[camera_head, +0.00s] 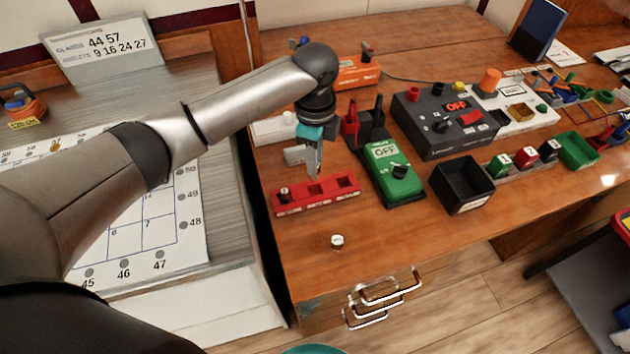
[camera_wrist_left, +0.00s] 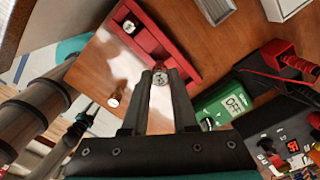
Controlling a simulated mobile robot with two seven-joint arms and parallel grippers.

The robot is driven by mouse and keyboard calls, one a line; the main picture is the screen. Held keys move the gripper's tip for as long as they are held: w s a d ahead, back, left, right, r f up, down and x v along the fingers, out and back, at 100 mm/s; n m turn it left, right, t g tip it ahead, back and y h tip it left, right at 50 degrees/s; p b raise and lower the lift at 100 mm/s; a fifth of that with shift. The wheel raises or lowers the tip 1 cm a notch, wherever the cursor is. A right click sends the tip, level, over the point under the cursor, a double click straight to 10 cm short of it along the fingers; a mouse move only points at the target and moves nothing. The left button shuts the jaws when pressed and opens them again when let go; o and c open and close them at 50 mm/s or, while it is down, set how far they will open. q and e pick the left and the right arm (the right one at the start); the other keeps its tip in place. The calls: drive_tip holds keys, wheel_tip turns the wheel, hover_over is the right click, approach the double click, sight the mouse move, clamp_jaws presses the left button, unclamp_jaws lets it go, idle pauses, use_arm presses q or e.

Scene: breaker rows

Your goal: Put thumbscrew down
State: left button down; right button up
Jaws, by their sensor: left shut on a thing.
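My left gripper (camera_head: 313,172) is shut on a small silver thumbscrew (camera_wrist_left: 160,77), seen between the fingertips in the left wrist view (camera_wrist_left: 160,73). In the head view the fingertips appear just above the back of the red three-compartment tray (camera_head: 322,203), near its middle; the held thumbscrew is not clear there. In the wrist view the thumbscrew overlaps the tray's edge (camera_wrist_left: 165,47); I cannot tell its height. Another thumbscrew (camera_head: 284,193) stands in the tray's left compartment. A third small screw (camera_head: 337,241) lies on the bare table in front. My right gripper is not in view.
A green OFF box (camera_head: 388,170) with red and black leads stands right of the tray. A black open bin (camera_head: 462,188) and a dark control panel (camera_head: 445,122) are further right. The wooden table (camera_head: 400,235) is mostly clear in front.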

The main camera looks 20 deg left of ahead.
sight(315, 179)
use_arm(q)
wheel_tip(315, 179, down, 3)
drive_tip(key=shift+r, duration=0.2)
drive_tip(key=shift+f+b, duration=0.75)
drive_tip(key=shift+f, duration=1.2)
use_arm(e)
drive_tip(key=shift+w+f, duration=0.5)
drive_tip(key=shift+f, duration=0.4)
use_arm(q)
drive_tip(key=shift+f, duration=0.15)
drive_tip(key=c, duration=0.7)
unclamp_jaws()
wheel_tip(315, 179, up, 12)
drive_tip(key=p, duration=0.3)
drive_tip(key=shift+r, duration=0.2)
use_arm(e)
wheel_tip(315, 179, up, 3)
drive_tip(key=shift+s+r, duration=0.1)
